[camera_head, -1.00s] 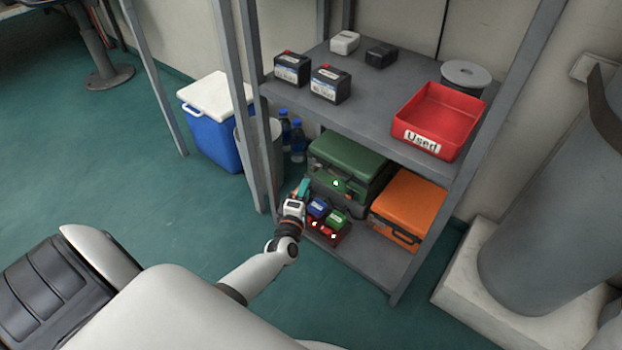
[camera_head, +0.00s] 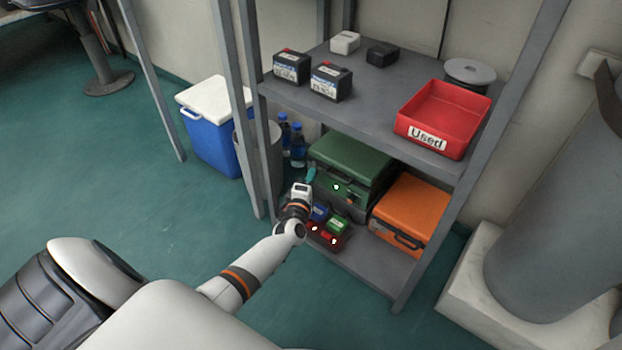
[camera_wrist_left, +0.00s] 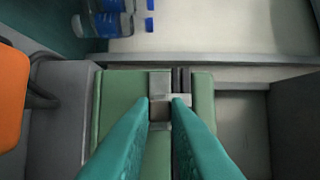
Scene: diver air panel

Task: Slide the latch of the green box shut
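The green box (camera_head: 352,158) stands on the lower shelf, lid closed, in the head view. My left gripper (camera_head: 311,174) is at its left front edge, teal fingers pointing toward it. In the left wrist view, the green surface (camera_wrist_left: 120,92) carries a grey metal latch (camera_wrist_left: 160,82) with a dark slotted part at its right. The two teal fingertips (camera_wrist_left: 164,104) are apart, one on each side of the latch's lower part. I cannot tell whether they touch it. The latch is too small to read in the head view. My right gripper is out of view.
An orange case (camera_head: 410,208) stands right of the green box. A red tray with small blue and green blocks (camera_head: 328,234) sits in front. Bottles (camera_head: 298,145) stand behind at left. The shelf above holds batteries (camera_head: 330,82) and a red bin (camera_head: 440,118).

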